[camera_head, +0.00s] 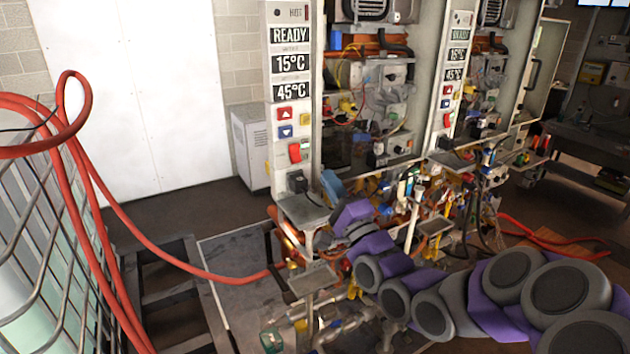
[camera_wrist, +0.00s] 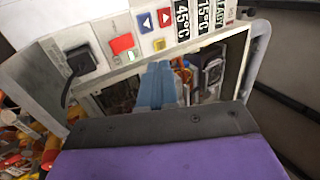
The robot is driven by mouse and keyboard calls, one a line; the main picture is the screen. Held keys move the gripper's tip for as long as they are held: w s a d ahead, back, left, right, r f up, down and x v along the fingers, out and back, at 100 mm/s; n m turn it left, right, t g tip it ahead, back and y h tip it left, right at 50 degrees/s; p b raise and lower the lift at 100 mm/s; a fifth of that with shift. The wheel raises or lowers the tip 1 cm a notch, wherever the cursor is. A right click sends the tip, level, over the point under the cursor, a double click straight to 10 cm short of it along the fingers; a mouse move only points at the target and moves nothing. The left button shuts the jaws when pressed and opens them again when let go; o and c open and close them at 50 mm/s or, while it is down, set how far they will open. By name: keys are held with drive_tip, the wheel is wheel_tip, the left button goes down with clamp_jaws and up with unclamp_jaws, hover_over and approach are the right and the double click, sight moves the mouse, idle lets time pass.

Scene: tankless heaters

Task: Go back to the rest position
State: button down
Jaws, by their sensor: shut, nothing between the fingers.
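My arm, purple with dark grey joints, reaches from the lower right to the left heater in the head view. My gripper (camera_head: 332,184) has light blue fingers and is just right of that heater's control column (camera_head: 291,100), near its lower part. In the wrist view my gripper (camera_wrist: 160,70) is shut and empty, its fingers side by side in front of the open heater housing. A red switch (camera_wrist: 122,43) and blue and yellow buttons sit above them. Whether the fingertips touch anything cannot be told.
A second heater column (camera_head: 452,80) stands to the right. Pipes, valves and small trays (camera_head: 313,278) crowd the space below. A red hose (camera_head: 165,255) runs from the metal railing (camera_head: 40,240) to the left heater.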

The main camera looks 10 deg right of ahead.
drive_tip(key=a+f+n+g, duration=0.4)
drive_tip(key=a+f, duration=0.1)
drive_tip(key=f, duration=0.1)
drive_tip(key=s+d+f+n+g+h, duration=0.45)
drive_tip(key=s+f+g, duration=0.4)
drive_tip(key=f, duration=0.35)
drive_tip(key=s+f+n+g+h, duration=0.1)
drive_tip(key=s+n+g, duration=0.2)
drive_tip(key=s, duration=1.3)
drive_tip(key=s+a+n+g+h, duration=0.1)
drive_tip(key=s+n+g, duration=0.2)
drive_tip(key=s+g, duration=0.5)
drive_tip(key=s, duration=0.8)
drive_tip(key=shift+s+a+f+h, duration=0.3)
drive_tip(key=shift+f+h, duration=0.05)
drive_tip(key=shift+f, duration=0.05)
